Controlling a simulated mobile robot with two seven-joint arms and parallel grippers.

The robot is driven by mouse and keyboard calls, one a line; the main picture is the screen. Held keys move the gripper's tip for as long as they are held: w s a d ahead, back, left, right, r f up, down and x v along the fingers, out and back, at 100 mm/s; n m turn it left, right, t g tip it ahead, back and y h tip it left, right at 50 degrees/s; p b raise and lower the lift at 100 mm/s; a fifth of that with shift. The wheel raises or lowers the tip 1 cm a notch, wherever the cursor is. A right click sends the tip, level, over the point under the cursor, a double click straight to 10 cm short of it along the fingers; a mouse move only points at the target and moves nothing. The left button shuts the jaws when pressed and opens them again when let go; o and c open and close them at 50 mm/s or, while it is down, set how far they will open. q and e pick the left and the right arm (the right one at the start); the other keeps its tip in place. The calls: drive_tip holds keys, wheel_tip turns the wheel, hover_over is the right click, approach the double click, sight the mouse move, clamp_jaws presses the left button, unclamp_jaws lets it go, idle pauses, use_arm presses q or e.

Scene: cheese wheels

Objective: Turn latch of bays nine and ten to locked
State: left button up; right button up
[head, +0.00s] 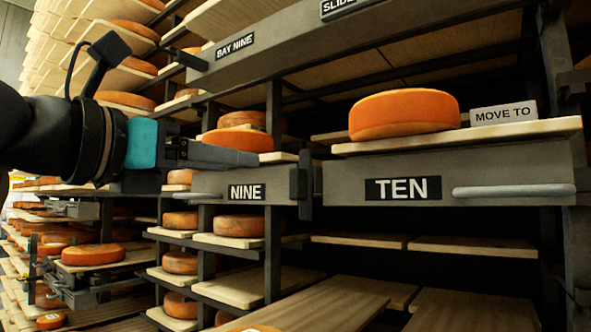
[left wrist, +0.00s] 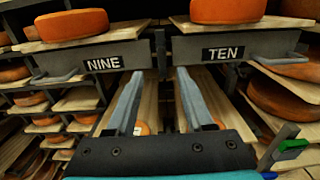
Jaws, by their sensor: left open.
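The dark latch (head: 304,184) sits between the shelf fronts of bay nine (head: 215,187) and bay ten (head: 350,167). Its bar stands upright in the gap; it also shows in the left wrist view (left wrist: 160,52). My left gripper (head: 254,159) reaches in from the left, in front of bay nine, with its tips pointing toward the latch. In the left wrist view the two fingers (left wrist: 158,72) are apart with nothing between them, and the latch lies beyond the tips. I see no contact with the latch. My right gripper is not in view.
Bay ten has a bar handle (head: 514,191), an orange cheese wheel (head: 404,114) and a "MOVE TO" sign (head: 503,113) on its board. A wheel (head: 238,140) lies on bay nine behind my gripper. The "BAY NINE" beam (head: 290,42) runs above. Racks with more wheels fill the left side.

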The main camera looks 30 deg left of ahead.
sight(292, 172)
use_arm(q)
drive_tip(key=w+p, duration=0.1)
drive_tip(key=w, duration=0.3)
drive_tip(key=w+p, duration=0.1)
drive_tip(key=w, duration=0.4)
drive_tip(key=w+d+p, duration=0.1)
drive_tip(key=w, duration=0.3)
drive_tip(key=shift+w+f, duration=0.1)
drive_tip(key=shift+w, duration=0.2)
clamp_jaws()
